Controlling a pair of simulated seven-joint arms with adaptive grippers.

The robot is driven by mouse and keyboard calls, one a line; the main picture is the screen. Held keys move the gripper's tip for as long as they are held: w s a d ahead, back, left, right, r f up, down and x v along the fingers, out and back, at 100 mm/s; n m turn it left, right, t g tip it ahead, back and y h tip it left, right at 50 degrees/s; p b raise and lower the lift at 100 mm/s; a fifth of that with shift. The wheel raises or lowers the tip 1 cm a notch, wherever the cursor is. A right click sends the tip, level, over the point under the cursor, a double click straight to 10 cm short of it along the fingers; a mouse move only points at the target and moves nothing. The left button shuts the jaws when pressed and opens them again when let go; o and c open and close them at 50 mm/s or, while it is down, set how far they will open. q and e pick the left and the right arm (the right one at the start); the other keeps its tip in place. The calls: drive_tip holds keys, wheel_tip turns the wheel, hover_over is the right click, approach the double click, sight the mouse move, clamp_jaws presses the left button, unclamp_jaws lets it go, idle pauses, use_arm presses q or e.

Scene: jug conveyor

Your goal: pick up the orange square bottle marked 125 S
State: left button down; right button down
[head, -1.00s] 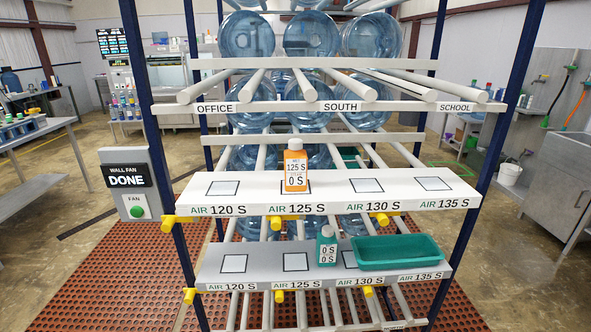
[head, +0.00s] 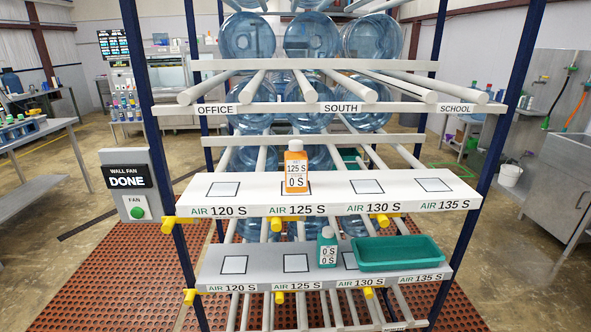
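The orange square bottle (head: 296,168) with a white cap stands upright on the upper white shelf (head: 334,190). Its label reads 125 S above 0 S. It stands over the square marked AIR 125 S and covers most of that square. Neither of my grippers shows in the head view.
A lower grey shelf (head: 215,268) holds a green bottle (head: 326,247) reading 0 S and a green tray (head: 399,254). Yellow knobs (head: 276,223) stick out below the shelf fronts. Blue posts (head: 166,160) flank the rack, and large blue jugs (head: 312,37) lie behind and above.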

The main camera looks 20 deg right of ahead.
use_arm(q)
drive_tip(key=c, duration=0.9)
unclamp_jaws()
